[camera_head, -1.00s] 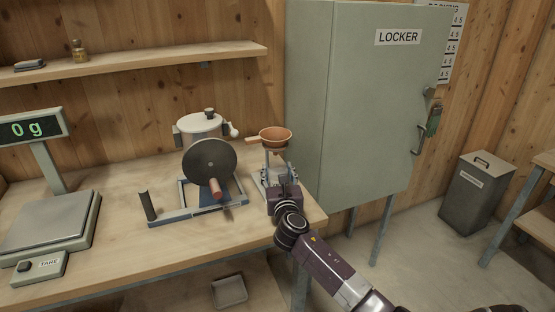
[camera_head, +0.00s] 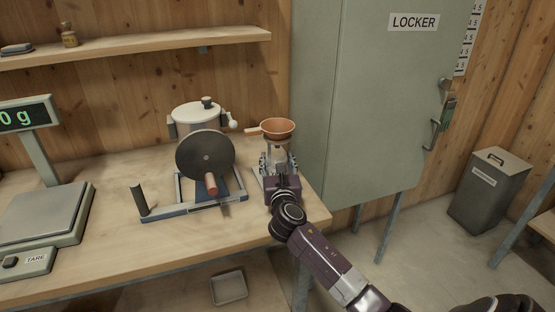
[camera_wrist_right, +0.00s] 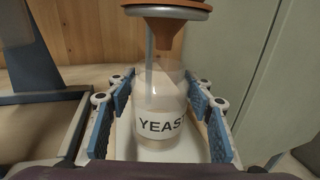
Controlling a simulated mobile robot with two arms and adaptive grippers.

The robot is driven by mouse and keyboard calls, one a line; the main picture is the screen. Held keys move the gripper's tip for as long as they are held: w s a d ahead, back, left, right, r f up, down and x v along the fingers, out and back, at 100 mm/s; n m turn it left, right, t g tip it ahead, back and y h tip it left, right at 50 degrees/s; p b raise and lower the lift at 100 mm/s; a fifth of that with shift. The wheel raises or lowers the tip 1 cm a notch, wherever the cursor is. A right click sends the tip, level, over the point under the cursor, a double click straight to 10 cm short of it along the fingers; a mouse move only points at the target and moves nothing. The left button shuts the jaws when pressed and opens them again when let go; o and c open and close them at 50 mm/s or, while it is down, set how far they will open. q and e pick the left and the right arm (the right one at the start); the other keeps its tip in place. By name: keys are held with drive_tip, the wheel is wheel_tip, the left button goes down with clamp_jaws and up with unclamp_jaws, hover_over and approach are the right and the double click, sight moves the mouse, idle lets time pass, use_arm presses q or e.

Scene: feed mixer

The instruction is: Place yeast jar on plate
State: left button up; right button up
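The yeast jar (camera_wrist_right: 160,112) is clear with a white YEAST label and stands upright under an orange-brown funnel (camera_head: 277,128). It also shows in the head view (camera_head: 277,155), partly hidden by my gripper. My right gripper (camera_head: 278,163) is open around the jar. In the right wrist view its blue finger pads (camera_wrist_right: 163,113) stand on both sides of the jar, with narrow gaps visible. A scale with a grey plate (camera_head: 40,212) stands at the left end of the bench. My left gripper is not in view.
A mill with a dark disc (camera_head: 206,158) and a handle stands left of the funnel stand. The bench (camera_head: 100,175) is clear between scale and mill. A green-grey locker (camera_head: 370,110) rises just right of the bench. A shelf (camera_head: 140,46) hangs above.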

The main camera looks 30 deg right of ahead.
drive_tip(key=o, duration=0.4)
drive_tip(key=shift+s+d, duration=0.1)
drive_tip(key=shift+c, duration=0.2)
drive_tip(key=shift+r, duration=0.2)
drive_tip(key=shift+s, duration=0.1)
drive_tip(key=v, duration=1)
drive_tip(key=shift+s+a, duration=0.25)
drive_tip(key=shift+a, duration=0.05)
drive_tip(key=shift+s+a, duration=0.25)
drive_tip(key=shift+s, duration=0.3)
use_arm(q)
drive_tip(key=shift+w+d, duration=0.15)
